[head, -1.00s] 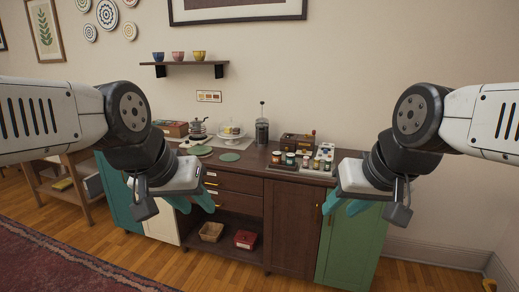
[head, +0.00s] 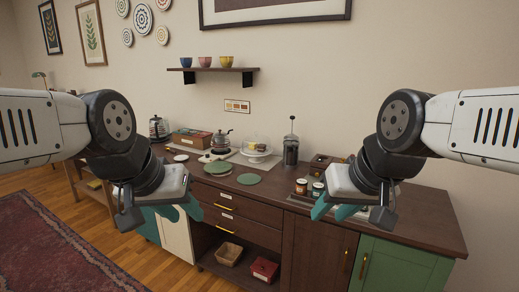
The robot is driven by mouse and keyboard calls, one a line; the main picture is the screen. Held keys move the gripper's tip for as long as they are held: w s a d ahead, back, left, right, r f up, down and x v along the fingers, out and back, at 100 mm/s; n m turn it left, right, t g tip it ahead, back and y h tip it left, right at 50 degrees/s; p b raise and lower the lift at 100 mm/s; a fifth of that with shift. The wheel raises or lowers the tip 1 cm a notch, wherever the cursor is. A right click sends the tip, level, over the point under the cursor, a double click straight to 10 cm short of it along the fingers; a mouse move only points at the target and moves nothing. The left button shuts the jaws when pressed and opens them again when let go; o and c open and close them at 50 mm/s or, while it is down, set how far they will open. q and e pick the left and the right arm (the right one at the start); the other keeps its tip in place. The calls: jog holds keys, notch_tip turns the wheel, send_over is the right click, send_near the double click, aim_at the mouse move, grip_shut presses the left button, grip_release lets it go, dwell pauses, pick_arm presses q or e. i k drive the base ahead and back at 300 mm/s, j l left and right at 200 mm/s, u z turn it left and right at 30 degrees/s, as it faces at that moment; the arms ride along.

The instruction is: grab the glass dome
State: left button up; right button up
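A clear glass dome (head: 258,143) covers something yellowish on a white cake stand (head: 256,156) toward the back of the dark wooden sideboard. The dome is small and faint in the head view. My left gripper (head: 184,214) hangs in front of the sideboard, to the left of the dome and nearer to me. Its teal fingers look apart, with nothing between them. My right gripper (head: 332,213) is in front of the sideboard's right part, also well short of the dome. Its fingers look apart and empty.
The sideboard (head: 265,204) also holds a French press (head: 290,148) right of the stand, a glass kettle (head: 221,141), green round mats (head: 248,179) and several jars (head: 302,186). A shelf with bowls (head: 228,63) hangs above. A red rug (head: 60,245) lies at left.

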aim_at(255, 144)
jog(key=i+j, duration=0.15)
jog(key=i, duration=0.35)
jog(key=i+j, duration=0.2)
jog(key=i, duration=0.35)
jog(key=i+j+u, duration=0.1)
jog(key=i, duration=0.4)
jog(key=i+j, duration=0.2)
jog(key=i, duration=0.35)
